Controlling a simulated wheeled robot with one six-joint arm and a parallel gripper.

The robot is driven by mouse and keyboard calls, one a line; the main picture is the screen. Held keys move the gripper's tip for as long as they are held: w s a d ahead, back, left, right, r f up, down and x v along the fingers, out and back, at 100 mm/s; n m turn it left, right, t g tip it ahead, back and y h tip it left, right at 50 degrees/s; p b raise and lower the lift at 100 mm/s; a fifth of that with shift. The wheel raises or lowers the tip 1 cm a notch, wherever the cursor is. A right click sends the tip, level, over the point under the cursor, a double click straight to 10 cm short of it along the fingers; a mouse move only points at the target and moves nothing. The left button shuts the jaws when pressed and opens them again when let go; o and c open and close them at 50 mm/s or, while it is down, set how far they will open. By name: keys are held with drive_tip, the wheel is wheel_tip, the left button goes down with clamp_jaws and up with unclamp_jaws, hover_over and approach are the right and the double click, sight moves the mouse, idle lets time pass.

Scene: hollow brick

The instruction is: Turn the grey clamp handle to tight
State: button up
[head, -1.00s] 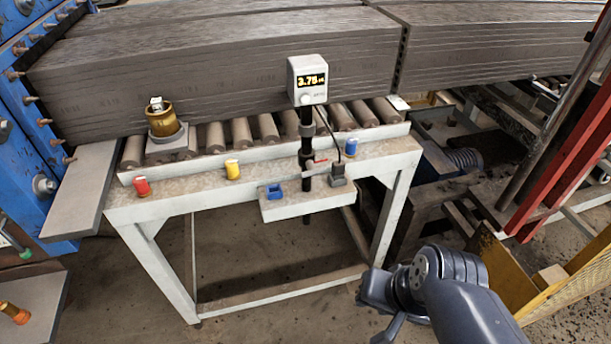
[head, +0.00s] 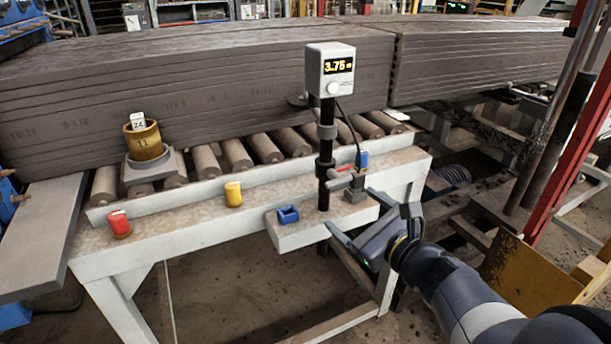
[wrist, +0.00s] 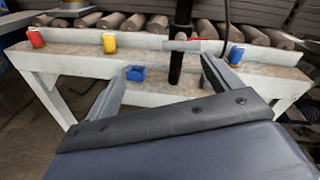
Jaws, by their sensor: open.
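The grey clamp handle (head: 339,181) sticks out to the right from a collar low on the black post (head: 326,150). The post carries a grey display box (head: 330,70) reading about 3.75. In the wrist view the handle (wrist: 183,45) lies roughly level across the post, with a thin red strip beside it. My gripper (head: 350,208) is open and empty, in front of and below the handle, apart from it. In the wrist view the post stands between the two fingers of my gripper (wrist: 162,70), farther off.
A blue block (head: 288,214) sits on the small ledge left of the post. Red (head: 119,223), yellow (head: 233,193) and blue knobs line the bench. A brass cup (head: 144,142) stands on a grey plate by the rollers.

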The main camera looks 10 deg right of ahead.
sight(336, 180)
drive_tip(key=w, duration=0.4)
drive_tip(key=w+a+m+t+h, duration=0.1)
drive_tip(key=w, duration=0.2)
drive_tip(key=w+m, duration=0.1)
drive_tip(key=w, duration=0.3)
drive_tip(key=shift+w+a, duration=0.2)
drive_tip(key=shift+w, duration=0.1)
drive_tip(key=shift+c, duration=0.4)
drive_tip(key=c, duration=0.8)
drive_tip(key=shift+f, duration=0.1)
